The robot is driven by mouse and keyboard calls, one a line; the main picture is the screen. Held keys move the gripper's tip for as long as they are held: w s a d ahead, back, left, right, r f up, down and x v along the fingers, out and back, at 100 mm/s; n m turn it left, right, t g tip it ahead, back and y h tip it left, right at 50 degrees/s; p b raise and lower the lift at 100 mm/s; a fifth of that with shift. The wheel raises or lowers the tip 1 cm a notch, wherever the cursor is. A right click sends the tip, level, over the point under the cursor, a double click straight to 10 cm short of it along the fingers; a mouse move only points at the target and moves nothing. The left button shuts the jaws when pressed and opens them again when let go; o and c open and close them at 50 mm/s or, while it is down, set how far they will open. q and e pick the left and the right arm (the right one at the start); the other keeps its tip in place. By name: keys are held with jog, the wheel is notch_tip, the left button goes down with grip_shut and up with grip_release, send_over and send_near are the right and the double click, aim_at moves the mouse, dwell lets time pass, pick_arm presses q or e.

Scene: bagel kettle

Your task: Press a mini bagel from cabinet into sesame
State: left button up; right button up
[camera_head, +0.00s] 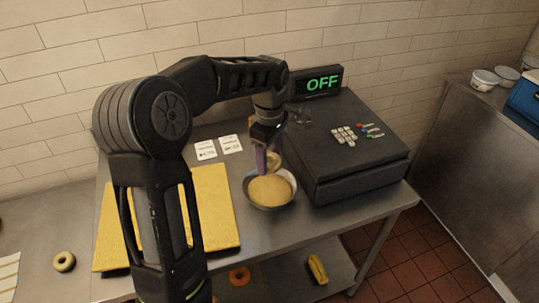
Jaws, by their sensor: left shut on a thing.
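A metal bowl (288,200) with pale tan sesame (270,189) stands on the steel table, left of the cash register. My left gripper (266,158) points down over the back of the bowl. It is shut on a small tan bagel (274,161), which sits at the bowl's back rim. The gripper partly hides the bagel, and I cannot tell whether it touches the sesame. My right gripper is not in view.
A black register (345,150) with an OFF display stands right of the bowl. A yellow board (215,210) lies to the left, partly behind my arm. Another bagel (64,261) lies on the far-left surface. A lower shelf holds an orange ring (239,276) and a yellow item (317,269).

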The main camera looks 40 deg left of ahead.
aim_at(270, 190)
pick_arm(q)
jog(key=shift+f+b, duration=3.3)
jog(key=shift+f, duration=1.5)
jog(key=shift+f+b, duration=0.3)
jog(key=shift+f, duration=0.1)
jog(key=shift+r, duration=0.1)
notch_tip(270, 190, up, 10)
jog(key=p, duration=0.7)
jog(key=shift+d, duration=0.1)
